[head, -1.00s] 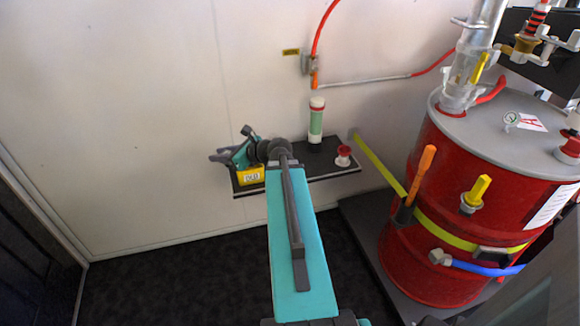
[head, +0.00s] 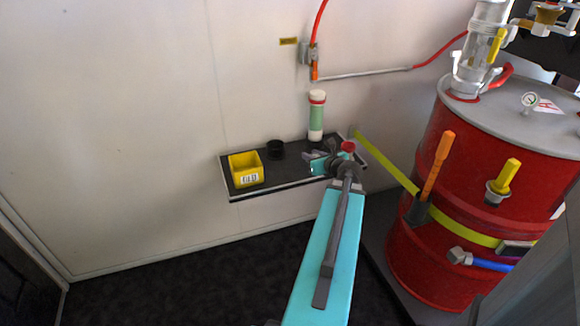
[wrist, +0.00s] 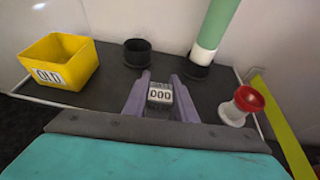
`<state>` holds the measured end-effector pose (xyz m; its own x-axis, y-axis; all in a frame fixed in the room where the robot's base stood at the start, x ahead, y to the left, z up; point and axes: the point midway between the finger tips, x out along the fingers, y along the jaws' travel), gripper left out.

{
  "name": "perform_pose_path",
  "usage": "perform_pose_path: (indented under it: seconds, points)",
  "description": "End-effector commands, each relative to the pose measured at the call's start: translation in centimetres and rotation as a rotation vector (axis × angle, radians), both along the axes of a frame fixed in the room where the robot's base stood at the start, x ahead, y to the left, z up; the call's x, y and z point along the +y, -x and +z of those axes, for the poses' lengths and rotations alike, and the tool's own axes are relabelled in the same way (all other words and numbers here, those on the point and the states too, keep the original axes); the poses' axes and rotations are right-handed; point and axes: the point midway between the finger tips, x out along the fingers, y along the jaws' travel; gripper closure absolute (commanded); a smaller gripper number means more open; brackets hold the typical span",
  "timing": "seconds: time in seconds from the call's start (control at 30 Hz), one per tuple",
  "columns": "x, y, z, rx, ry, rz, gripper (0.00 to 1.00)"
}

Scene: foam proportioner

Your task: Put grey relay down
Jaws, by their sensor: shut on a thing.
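The grey relay (wrist: 160,97), a small block with a white "000" label, is between the two purple-grey fingers of my gripper (wrist: 160,84) in the wrist view. The fingers are shut on it. In the head view my gripper (head: 312,160) is over the dark shelf (head: 290,171), between the black round cup and the red-topped spool. I cannot tell whether the relay touches the shelf surface or hangs just above it. In the head view the relay is too small and hidden to make out.
A yellow bin (head: 246,168) labelled "OLD" stands at the shelf's left, with a black cup (head: 276,149) beside it. A green-white cylinder (head: 316,115) stands behind. A red-white spool (wrist: 241,105) is right of my gripper. A red drum (head: 470,190) stands further right.

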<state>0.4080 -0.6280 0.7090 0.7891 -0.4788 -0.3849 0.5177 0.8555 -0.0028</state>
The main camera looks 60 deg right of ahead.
Motion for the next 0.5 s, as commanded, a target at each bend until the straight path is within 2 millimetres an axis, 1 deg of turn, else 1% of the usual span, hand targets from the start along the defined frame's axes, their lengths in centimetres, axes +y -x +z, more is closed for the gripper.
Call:
perform_pose_path:
  seconds: [0.03, 0.1, 0.2, 0.5]
  points:
    - [-0.8, 1.2, -0.8, -0.001, 0.000, -0.025, 0.98]
    - [-1.5, 2.2, -1.1, -0.002, 0.000, -0.050, 0.98]
    - [-2.0, 3.1, -1.2, -0.002, 0.001, -0.070, 0.98]
    - [-2.4, 3.7, -1.2, -0.003, 0.002, -0.081, 0.98]
